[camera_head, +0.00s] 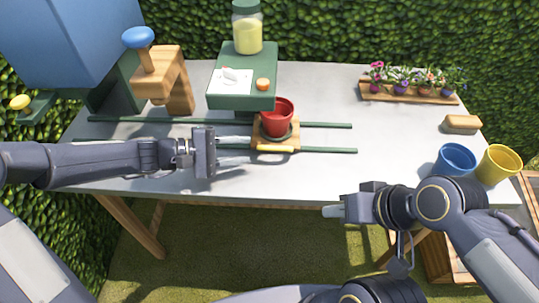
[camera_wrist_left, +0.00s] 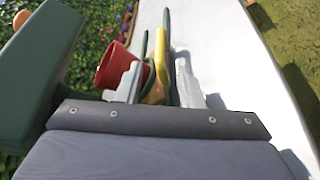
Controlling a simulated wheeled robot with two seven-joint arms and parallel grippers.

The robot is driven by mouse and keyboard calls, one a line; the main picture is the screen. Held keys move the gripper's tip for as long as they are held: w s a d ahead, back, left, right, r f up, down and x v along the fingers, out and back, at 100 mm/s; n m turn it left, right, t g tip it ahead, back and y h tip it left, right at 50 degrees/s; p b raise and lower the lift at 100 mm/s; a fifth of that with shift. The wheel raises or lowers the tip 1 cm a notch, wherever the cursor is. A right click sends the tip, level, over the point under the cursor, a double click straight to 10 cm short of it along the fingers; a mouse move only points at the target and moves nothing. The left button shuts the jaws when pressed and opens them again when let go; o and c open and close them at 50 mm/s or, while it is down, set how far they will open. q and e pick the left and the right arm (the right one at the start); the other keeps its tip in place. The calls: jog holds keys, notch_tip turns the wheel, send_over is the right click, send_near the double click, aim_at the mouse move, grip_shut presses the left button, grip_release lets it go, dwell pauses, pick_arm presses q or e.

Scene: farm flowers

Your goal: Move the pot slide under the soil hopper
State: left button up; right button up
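The pot slide (camera_head: 264,140) is a small wooden carriage on two green rails (camera_head: 330,151), with a yellow handle (camera_head: 279,149) along its front. A red pot (camera_head: 277,112) stands upright on it. My left gripper (camera_head: 249,149) is open just left of the slide, its fingers pointing right towards the handle. In the left wrist view the yellow handle (camera_wrist_left: 158,88) shows between the fingers; contact cannot be told. A large blue body (camera_head: 60,35) at the upper left looks like the soil hopper, partly cut off. My right gripper (camera_head: 334,211) is by the front edge, away from the slide.
A wooden press (camera_head: 165,83) with a blue knob straddles the rear rail area. A green stand (camera_head: 243,93) bears a jar (camera_head: 247,30) behind the slide. Blue (camera_head: 456,160) and yellow (camera_head: 499,163) pots stand at the right. The front-middle tabletop is clear.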

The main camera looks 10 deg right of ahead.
aim_at(262, 148)
pick_arm(q)
jog(key=x, duration=0.8)
grip_shut()
